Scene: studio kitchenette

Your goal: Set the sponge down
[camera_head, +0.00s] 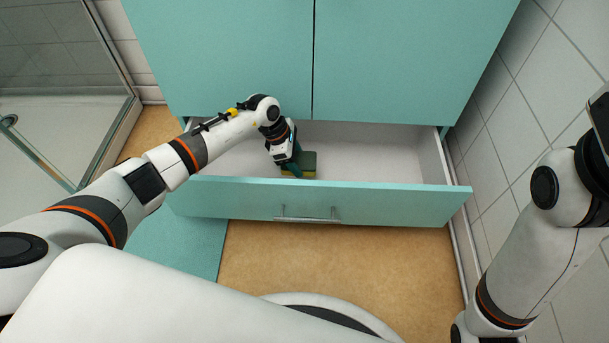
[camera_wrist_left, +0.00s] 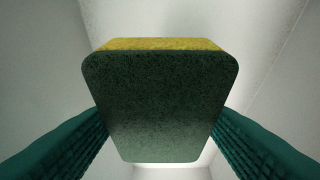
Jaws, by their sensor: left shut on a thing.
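The sponge (camera_head: 308,162) is yellow with a dark green scouring side. It is inside the open drawer (camera_head: 390,153), held by my left gripper (camera_head: 292,170), which reaches down over the drawer's front panel. In the left wrist view the sponge (camera_wrist_left: 160,105) fills the middle, its green face toward the camera and a yellow edge at the top. The teal fingers of my left gripper (camera_wrist_left: 158,140) are on both sides of it. Whether the sponge touches the drawer floor, I cannot tell. My right arm is at the right edge of the head view; its fingertips are not visible.
The drawer's teal front panel (camera_head: 380,202) has a metal handle (camera_head: 307,220). Teal cabinet doors (camera_head: 400,60) stand above the drawer. A tiled wall (camera_head: 530,110) is on the right and a glass shower enclosure (camera_head: 60,90) on the left. The drawer's right half is empty.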

